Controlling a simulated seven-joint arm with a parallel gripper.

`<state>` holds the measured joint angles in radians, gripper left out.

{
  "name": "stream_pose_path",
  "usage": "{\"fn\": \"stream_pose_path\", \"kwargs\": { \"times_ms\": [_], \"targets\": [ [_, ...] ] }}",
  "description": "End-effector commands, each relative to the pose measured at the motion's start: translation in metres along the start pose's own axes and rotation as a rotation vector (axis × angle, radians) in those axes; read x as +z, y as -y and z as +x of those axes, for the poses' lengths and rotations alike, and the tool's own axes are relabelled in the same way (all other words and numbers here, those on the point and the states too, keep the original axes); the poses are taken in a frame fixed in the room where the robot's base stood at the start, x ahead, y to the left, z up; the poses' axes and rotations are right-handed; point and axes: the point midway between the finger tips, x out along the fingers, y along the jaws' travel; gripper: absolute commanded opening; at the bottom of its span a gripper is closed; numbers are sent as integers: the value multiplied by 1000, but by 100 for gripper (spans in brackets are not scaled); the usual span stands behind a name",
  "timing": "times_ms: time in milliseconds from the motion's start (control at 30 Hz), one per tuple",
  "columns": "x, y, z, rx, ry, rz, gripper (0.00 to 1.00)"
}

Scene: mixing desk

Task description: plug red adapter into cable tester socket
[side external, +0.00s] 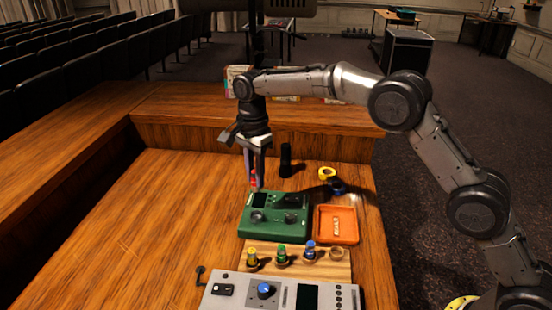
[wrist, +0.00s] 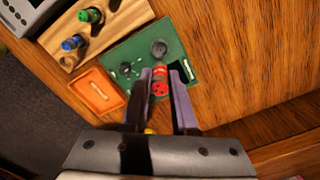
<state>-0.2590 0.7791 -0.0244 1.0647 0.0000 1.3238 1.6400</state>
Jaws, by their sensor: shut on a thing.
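The red adapter (side external: 253,181) is held upright between the fingers of my gripper (side external: 255,178), over the back left part of the green cable tester (side external: 273,229). In the wrist view the red adapter (wrist: 160,88) sits between the two fingers (wrist: 161,72), with the green tester (wrist: 174,48) beyond it. The tester has dark round fittings and a dark panel on its top. The adapter's lower end appears above the tester; the exact gap is hard to tell. The socket under the adapter is hidden.
A wooden rack (side external: 300,272) in front holds yellow, green and blue adapters. An orange tray (side external: 337,237) stands right of the tester. A black cylinder (side external: 285,160) and a yellow ring (side external: 327,173) stand behind. A grey mixer (side external: 235,291) is nearest. The desk's left side is clear.

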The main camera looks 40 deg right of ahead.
Motion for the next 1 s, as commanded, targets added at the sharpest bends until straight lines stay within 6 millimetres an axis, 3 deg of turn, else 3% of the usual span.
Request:
{"fn": "stream_pose_path", "kwargs": {
  "times_ms": [100, 700, 1000],
  "targets": [
    [3, -1, 17, -1, 0, -5, 0],
    [4, -2, 67, 0, 0, -8, 0],
    [4, -1, 80, -2, 0, -8, 0]
  ]
}}
